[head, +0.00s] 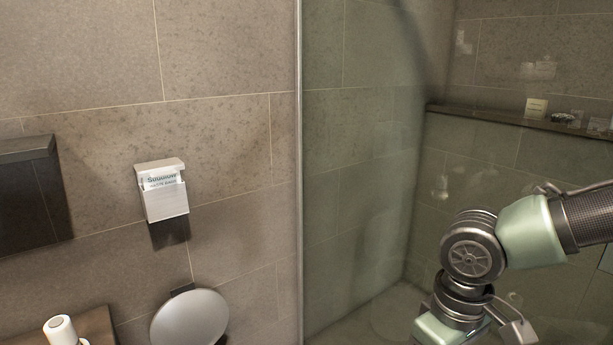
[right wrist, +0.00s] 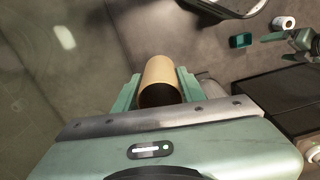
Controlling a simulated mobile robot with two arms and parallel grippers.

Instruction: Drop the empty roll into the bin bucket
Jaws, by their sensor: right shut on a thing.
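The empty roll (right wrist: 160,78) is a brown cardboard tube in the right wrist view. My right gripper (right wrist: 160,88) is shut on it, with one green finger on each side of the tube. The tube's dark open end faces the camera. In the head view my right arm comes in from the right, and its gripper is below the picture. At the right edge of the right wrist view are green and grey parts that look like my left arm; its jaws are too small to read. I cannot make out the bin bucket with certainty in either view.
A glass panel (head: 350,150) stands left of my right arm. A tissue box (head: 165,192) hangs on the tiled wall, above a round pale lid (head: 190,318). A white roll (head: 60,329) stands at lower left. A small teal container-like shape (right wrist: 240,41) shows in the wrist view.

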